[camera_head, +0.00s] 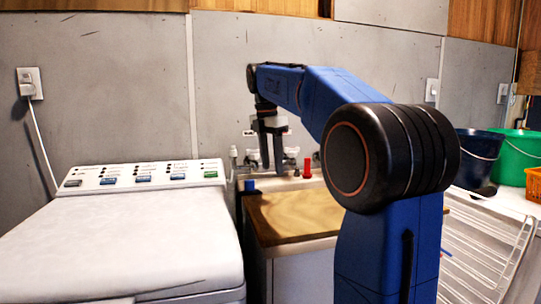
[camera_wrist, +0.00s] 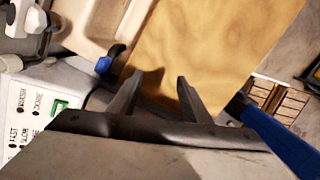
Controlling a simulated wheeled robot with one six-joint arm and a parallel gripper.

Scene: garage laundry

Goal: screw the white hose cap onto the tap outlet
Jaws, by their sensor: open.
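My gripper (camera_head: 271,168) hangs fingers down in front of the taps at the back wall. In the wrist view my gripper (camera_wrist: 158,82) is open, with nothing between its fingers, above a wooden board. Tap fittings (camera_head: 290,155) show partly behind the fingers; the outlet is not clear. A small white upright fitting (camera_head: 233,153) stands left of them. In the wrist view a white fitting (camera_wrist: 25,17) sits at the upper left corner. I cannot tell whether either is the hose cap.
A washing machine (camera_head: 120,250) stands left of the wooden board (camera_head: 295,215). A blue-capped piece (camera_head: 249,185) sits at the board's back left, and a red piece (camera_head: 307,168) near the taps. A dark blue bucket (camera_head: 475,160) and a white rack (camera_head: 485,240) are at right.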

